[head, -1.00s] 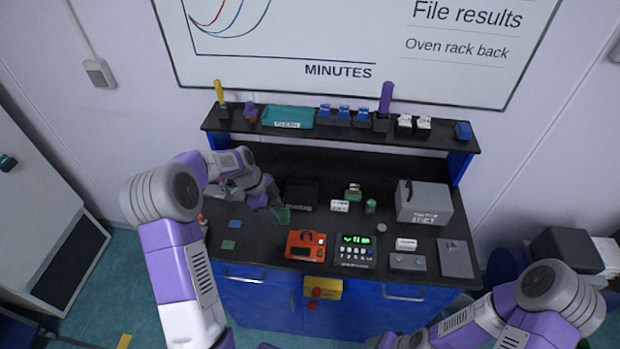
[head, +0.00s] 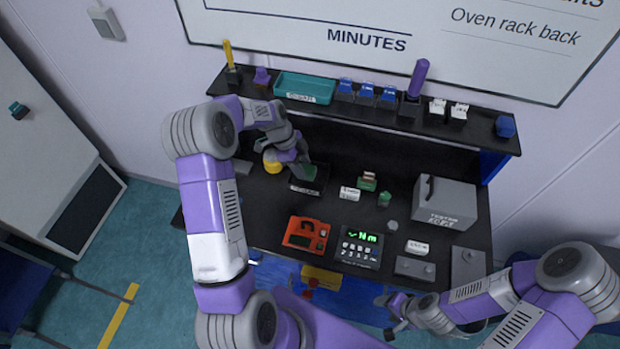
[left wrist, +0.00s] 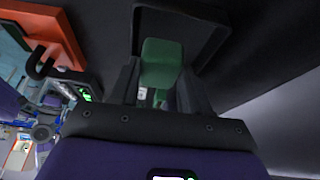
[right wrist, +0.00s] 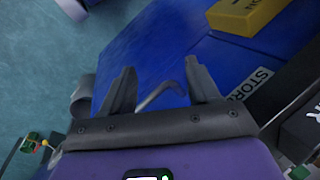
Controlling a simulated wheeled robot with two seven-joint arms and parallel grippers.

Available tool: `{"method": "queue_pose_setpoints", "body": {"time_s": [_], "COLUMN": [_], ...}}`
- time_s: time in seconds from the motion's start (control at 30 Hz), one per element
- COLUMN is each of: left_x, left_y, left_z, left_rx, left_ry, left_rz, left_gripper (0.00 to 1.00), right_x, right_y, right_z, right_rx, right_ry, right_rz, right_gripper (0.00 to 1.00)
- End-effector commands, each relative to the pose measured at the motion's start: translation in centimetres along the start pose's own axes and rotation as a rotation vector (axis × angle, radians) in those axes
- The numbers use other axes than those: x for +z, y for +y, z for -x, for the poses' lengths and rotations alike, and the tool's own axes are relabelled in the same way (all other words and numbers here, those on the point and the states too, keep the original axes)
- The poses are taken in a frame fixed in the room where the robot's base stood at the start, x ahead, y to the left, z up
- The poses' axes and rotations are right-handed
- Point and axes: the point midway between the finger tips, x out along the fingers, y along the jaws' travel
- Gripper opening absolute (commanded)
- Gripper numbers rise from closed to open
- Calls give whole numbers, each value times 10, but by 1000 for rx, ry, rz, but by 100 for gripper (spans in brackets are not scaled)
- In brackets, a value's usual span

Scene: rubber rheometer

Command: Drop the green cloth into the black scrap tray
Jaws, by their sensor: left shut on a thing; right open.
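The green cloth (head: 309,172) is held in my left gripper (head: 301,162), over the black scrap tray (head: 322,186) on the bench. In the left wrist view the green cloth (left wrist: 162,60) sits between the two shut fingers, with the tray (left wrist: 207,38) behind it. I cannot tell the exact height of the cloth above the tray floor. My right gripper (right wrist: 160,82) is open and empty, low by the bench front, with a grey handle on a blue cabinet front showing between its fingers.
An orange device (head: 306,233) and a keypad box with green digits (head: 360,247) stand in front of the tray. A yellow round thing (head: 271,164) is close to the left gripper. A grey tester box (head: 446,201) stands at the right. A shelf (head: 262,92) runs along the back.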

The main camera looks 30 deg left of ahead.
Motion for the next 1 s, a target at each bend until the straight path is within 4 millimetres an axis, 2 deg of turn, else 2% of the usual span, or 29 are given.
{"method": "queue_pose_setpoints", "body": {"time_s": [0.03,0.13,0.43,0.47,0.63,1.0], "left_x": [4,6,7,7,7,7], "left_y": [0,0,0,0,0,-1], "left_z": [-8,-15,-16,-16,-16,-10], "left_rx": [1,0,-1,-1,-1,-4], "left_ry": [0,0,0,0,0,-1], "left_rz": [1,1,0,0,0,0], "left_gripper": [18,18,18,50,76,76], "right_x": [0,0,0,0,0,0], "right_y": [2,3,3,3,3,3], "right_z": [-5,-7,-7,-7,-7,-9], "right_rx": [0,0,0,0,0,0], "right_ry": [0,0,0,0,0,0], "right_rz": [0,0,0,0,0,0], "right_gripper": [61,61,61,61,61,61]}}
